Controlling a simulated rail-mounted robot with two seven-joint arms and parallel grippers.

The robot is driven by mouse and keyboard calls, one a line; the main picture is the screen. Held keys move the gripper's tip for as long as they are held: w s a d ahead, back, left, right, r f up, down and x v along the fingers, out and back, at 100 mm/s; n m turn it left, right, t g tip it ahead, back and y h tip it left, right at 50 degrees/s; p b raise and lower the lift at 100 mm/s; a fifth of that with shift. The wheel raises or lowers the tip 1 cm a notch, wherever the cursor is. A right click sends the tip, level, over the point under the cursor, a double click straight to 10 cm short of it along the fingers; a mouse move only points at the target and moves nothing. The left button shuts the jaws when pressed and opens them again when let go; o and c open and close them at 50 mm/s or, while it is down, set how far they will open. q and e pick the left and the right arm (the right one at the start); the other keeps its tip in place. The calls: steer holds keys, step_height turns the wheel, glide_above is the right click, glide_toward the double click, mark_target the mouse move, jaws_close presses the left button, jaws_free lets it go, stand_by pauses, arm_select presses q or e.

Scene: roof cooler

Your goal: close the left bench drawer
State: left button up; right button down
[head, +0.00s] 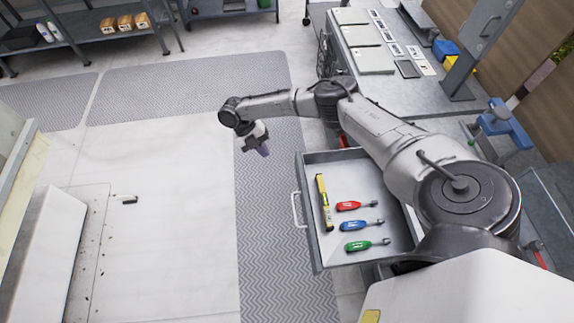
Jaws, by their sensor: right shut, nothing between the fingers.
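The bench drawer (325,258) is pulled out from the bench, a grey open tray with a pale handle (296,209) on its left-facing front. Inside lie a yellow level-like tool (324,203) and screwdrivers with red (348,206), blue (354,226) and green (357,246) handles. My right gripper (263,151) is shut and empty. It hangs in front of the drawer's upper left corner, above the floor mat, apart from the handle. My right arm covers part of the drawer's right side. My left gripper is not in view.
The workbench (430,95) carries pale panels (365,45) and a blue vise (505,125). A patterned mat (270,200) runs along the drawer front. Open floor (170,180) lies to the left. Shelving (100,35) stands at the upper left.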

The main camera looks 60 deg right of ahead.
steer(key=s+d+f+p, duration=0.1)
steer(key=s+f, duration=0.7)
steer(key=s, duration=0.1)
steer(key=shift+s+d, duration=0.15)
steer(key=shift+d, duration=0.2)
steer(key=shift+s, duration=0.1)
